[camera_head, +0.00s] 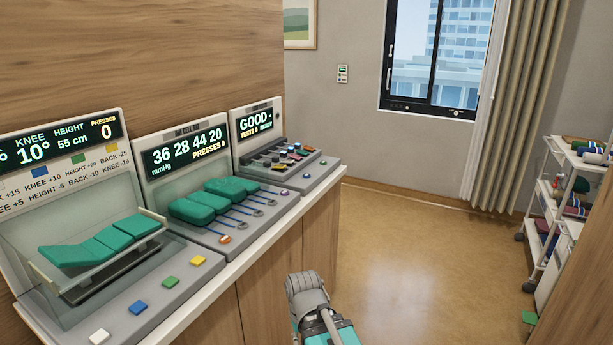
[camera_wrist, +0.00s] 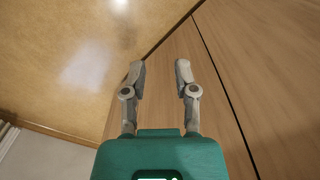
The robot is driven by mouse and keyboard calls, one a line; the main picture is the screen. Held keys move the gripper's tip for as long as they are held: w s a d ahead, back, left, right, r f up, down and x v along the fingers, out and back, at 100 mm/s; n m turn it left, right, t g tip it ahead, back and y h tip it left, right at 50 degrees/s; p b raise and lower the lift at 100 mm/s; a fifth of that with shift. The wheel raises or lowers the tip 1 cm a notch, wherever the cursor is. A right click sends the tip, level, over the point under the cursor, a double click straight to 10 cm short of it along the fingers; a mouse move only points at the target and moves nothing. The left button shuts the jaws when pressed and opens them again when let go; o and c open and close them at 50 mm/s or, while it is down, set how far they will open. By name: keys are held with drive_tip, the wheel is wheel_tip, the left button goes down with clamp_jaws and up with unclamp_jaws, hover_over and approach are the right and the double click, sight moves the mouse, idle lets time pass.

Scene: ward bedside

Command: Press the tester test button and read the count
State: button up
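The tester is probably the farthest of three consoles on the counter in the head view (camera_head: 287,180). Its dark screen (camera_head: 256,119) reads "GOOD" with a dash, and a small line below that appears to read "TESTS 0" and "READY". Several small coloured pieces lie in its recessed top.
A middle console (camera_head: 208,238) shows 36 28 44 20 mmHg above green cushions. A nearer console (camera_head: 186,282) holds a green bed model and coloured buttons. My arm shows low, beside the wooden counter front (camera_head: 275,275). Open floor (camera_head: 400,255) lies right; a white trolley (camera_head: 560,195) stands far right.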

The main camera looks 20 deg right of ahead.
clamp_jaws()
idle(1.1)
